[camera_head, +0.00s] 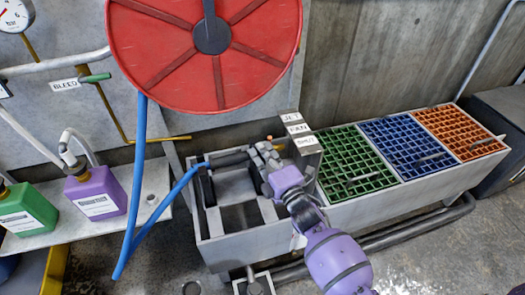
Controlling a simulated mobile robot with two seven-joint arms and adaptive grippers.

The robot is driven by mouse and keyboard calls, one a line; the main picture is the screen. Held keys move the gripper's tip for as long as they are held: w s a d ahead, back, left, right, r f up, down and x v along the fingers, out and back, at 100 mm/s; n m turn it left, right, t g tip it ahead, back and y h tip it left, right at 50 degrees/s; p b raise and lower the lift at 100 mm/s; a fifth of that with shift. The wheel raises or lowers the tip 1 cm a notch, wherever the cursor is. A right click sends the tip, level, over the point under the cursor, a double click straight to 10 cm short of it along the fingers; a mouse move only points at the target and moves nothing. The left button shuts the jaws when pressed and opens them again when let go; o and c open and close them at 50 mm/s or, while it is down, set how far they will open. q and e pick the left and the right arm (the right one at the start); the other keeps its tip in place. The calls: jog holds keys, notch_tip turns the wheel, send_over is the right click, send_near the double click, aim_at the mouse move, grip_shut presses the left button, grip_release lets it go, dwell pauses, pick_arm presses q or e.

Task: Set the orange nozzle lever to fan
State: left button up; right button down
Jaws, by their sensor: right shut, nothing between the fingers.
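The dark nozzle (228,158) lies across the left part of the grey trough, with the blue hose joined to its left end. A small orange tip (269,138), likely the nozzle lever, shows just above my right gripper; the rest of it is hidden. My right gripper (258,155) is shut and empty at the nozzle's right end, close to the orange tip. I cannot tell whether they touch. The label plate beside it reads JET (292,118), FAN (298,128) and SHUT (305,141) from top to bottom. My left gripper is out of view.
A big red hose reel (205,50) hangs above the trough (245,240). Green (350,165), blue (405,143) and orange (458,130) grates lie to the right. Purple (97,193) and green (27,210) jugs stand on a shelf at left.

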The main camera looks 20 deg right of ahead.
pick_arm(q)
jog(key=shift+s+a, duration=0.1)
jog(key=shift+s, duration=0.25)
pick_arm(e)
jog(key=shift+w+r, duration=0.1)
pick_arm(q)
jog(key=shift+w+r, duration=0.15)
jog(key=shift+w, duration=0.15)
pick_arm(e)
jog(key=shift+w, duration=0.1)
dwell(0.6)
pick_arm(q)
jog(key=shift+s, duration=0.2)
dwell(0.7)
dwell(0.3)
